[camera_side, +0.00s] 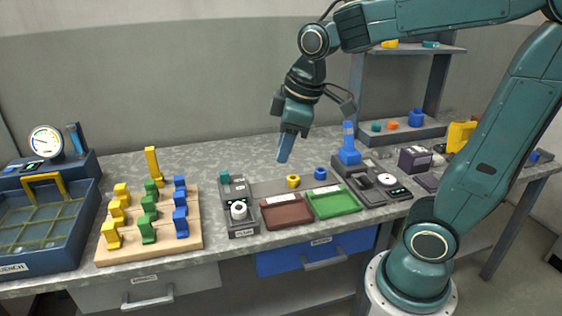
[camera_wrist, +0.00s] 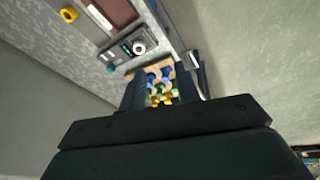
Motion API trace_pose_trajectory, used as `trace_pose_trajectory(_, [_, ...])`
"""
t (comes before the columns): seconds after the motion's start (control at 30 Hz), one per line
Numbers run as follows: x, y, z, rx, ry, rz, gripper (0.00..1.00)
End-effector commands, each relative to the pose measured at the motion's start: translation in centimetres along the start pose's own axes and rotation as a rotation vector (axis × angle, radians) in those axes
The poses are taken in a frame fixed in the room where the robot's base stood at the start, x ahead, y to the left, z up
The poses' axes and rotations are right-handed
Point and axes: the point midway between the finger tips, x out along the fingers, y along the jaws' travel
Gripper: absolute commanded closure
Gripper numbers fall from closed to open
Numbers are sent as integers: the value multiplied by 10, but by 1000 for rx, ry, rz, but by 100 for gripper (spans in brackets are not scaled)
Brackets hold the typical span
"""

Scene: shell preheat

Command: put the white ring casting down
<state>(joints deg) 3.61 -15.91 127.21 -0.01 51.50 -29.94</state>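A white ring casting (camera_side: 239,210) sits on a dark grey fixture (camera_side: 240,229) with a teal knob at its back, near the front middle of the bench. The ring also shows in the wrist view (camera_wrist: 138,48), upper left of my fingers. Another white round piece (camera_side: 387,180) rests on a dark unit to the right; I cannot tell if it is a ring. My gripper (camera_side: 284,152) hangs in the air above the back of the bench, clear of everything. In the wrist view its two fingers (camera_wrist: 163,88) stand apart with nothing held between them.
Brown (camera_side: 286,212) and green (camera_side: 334,201) trays lie right of the fixture. A wooden rack (camera_side: 150,240) of coloured pieces and a blue quench tank (camera_side: 45,228) stand left. A blue post (camera_side: 349,146) rises right of my gripper. The bench's back middle is fairly clear.

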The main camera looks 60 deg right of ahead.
Motion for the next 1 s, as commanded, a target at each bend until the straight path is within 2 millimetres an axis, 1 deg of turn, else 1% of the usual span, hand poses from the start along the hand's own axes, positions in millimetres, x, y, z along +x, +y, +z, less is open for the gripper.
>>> trace_pose_trajectory(0.03, [-7, -6, 7, 35, 19, 8, 68])
trace_pose_trajectory(0.23, [-24, -28, 36, 192, 83, 26, 68])
trace_pose_trajectory(0.4, [-32, -46, 60, 320, 136, 31, 68])
trace_pose_trajectory(0.5, [-34, -53, 72, 383, 162, 30, 68])
trace_pose_trajectory(0.7, [-34, -61, 84, 453, 191, 27, 68])
trace_pose_trajectory(1.0, [-34, -62, 86, 464, 193, 26, 68])
